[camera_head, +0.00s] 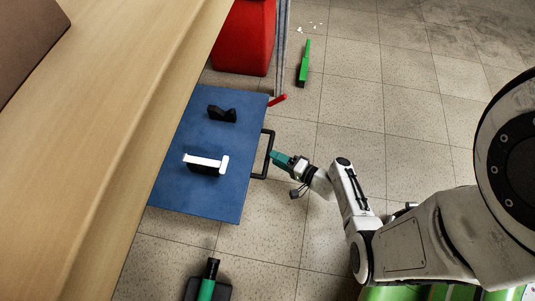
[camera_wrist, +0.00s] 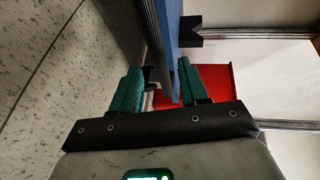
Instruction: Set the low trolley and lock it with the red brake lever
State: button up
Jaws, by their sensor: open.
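The low trolley has a flat blue deck (camera_head: 195,140) and a black handle (camera_head: 267,155) on its right edge. The red brake lever (camera_head: 278,99) sticks out at the deck's upper right corner, angled up to the right. My gripper (camera_head: 276,157) is at the handle's outer bar, with teal fingers. In the wrist view, my gripper (camera_wrist: 158,70) is open, and a dark bar, seemingly the handle (camera_wrist: 150,35), runs between the fingers. I cannot tell whether they touch it. The blue deck (camera_wrist: 171,22) shows beyond.
On the deck are a black cradle (camera_head: 221,114) and a white-topped black block (camera_head: 207,163). A wooden bench (camera_head: 125,130) overhangs the trolley's left side. A red box (camera_head: 244,38) stands behind. Green objects lie at the back (camera_head: 303,65) and front (camera_head: 208,287).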

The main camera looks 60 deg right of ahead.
aim_at(268, 153)
jog(key=shift+w+d+f+b, duration=0.1)
jog(key=shift+w+f+b, duration=0.05)
jog(key=shift+w, duration=0.6)
jog(key=shift+w+a+f+b, duration=0.1)
jog(key=shift+w+f+b, duration=0.1)
jog(key=shift+w, duration=0.6)
jog(key=shift+w+d+f+b, duration=0.1)
jog(key=shift+w+b, duration=0.05)
jog(key=shift+w, duration=0.6)
grip_shut()
